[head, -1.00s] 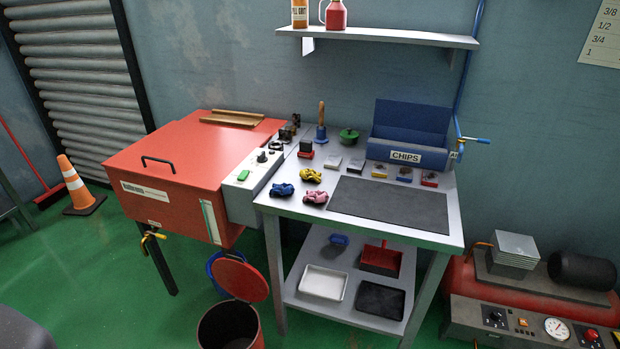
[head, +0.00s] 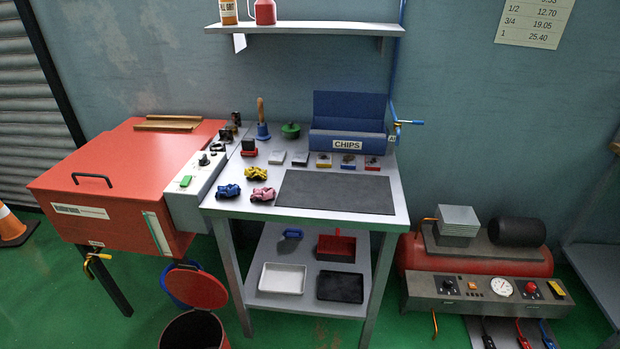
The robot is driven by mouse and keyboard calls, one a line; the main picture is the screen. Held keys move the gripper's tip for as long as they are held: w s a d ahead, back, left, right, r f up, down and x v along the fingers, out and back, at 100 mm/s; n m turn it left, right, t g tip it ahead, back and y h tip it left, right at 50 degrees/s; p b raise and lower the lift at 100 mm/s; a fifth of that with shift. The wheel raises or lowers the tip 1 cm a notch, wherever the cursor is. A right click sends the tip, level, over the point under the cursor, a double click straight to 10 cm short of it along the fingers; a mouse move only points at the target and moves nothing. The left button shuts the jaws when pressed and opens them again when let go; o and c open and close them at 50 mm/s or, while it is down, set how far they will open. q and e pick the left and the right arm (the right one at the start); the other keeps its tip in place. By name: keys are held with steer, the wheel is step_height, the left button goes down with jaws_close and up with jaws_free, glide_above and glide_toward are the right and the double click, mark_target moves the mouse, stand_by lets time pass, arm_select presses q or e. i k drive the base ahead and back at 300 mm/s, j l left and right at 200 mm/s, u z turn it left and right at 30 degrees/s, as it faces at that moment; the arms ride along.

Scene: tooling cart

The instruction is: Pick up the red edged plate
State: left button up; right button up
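The red edged plate (head: 372,163) is a small dark-topped block with red sides. It lies on the grey top of the tooling cart (head: 395,205), at the right end of a row of similar small plates. The red edged plate is unobstructed. Neither of my grippers is in view.
The blue CHIPS bin (head: 350,125) stands right behind the plate, with a blue pipe and valve (head: 397,122) to its right. A dark mat (head: 335,191) lies in front. An open red bin (head: 193,330) stands on the floor.

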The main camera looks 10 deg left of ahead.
mark_target(372, 161)
steer(key=i+l, duration=0.2)
steer(key=l, duration=0.2)
steer(key=i+l, duration=0.15)
steer(key=l, duration=0.2)
steer(key=i+l+z, duration=0.1)
steer(key=l, duration=0.3)
steer(key=i+l, duration=0.25)
steer(key=l, duration=0.15)
